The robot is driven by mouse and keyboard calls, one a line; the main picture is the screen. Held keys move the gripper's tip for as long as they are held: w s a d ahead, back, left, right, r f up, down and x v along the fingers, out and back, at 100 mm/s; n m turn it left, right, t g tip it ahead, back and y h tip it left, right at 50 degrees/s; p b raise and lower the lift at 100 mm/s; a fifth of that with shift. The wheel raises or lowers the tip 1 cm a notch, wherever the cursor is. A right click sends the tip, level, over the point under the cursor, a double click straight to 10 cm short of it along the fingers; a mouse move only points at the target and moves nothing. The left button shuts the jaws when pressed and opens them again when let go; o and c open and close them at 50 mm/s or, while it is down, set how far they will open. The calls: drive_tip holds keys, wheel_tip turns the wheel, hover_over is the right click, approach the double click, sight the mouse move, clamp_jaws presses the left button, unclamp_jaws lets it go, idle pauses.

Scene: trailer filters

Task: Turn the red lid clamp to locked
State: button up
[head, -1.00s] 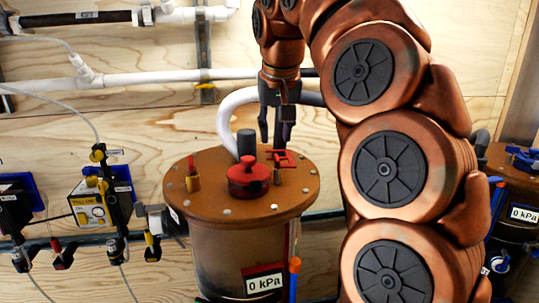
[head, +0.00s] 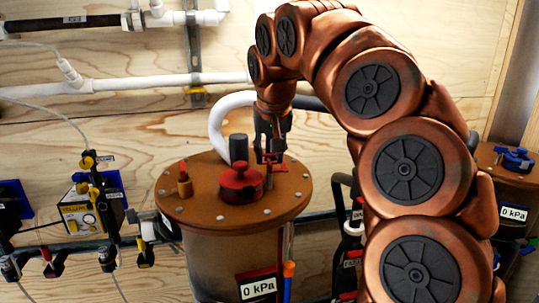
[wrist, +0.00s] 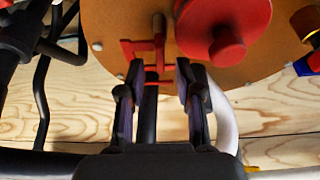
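The red lid clamp (head: 282,169) is a thin red handle on the right side of the brown round tank lid (head: 203,199). In the wrist view the clamp (wrist: 158,45) lies at the top centre, with a brownish post beside it. My gripper (head: 270,156) is just above the clamp, pointing down. In the wrist view my gripper (wrist: 158,72) has its two fingers apart, with part of the red clamp between or just beyond the tips. I cannot tell whether the fingers touch it.
A red round cap (head: 241,184) sits mid-lid, close to my gripper. A brass fitting (head: 185,184) stands at left and a dark cylinder (head: 238,148) behind. A white hose (head: 217,120) curves behind the lid. A second tank (head: 518,170) stands at far right.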

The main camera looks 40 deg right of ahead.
drive_tip(key=shift+x, duration=0.75)
clamp_jaws()
idle(0.4)
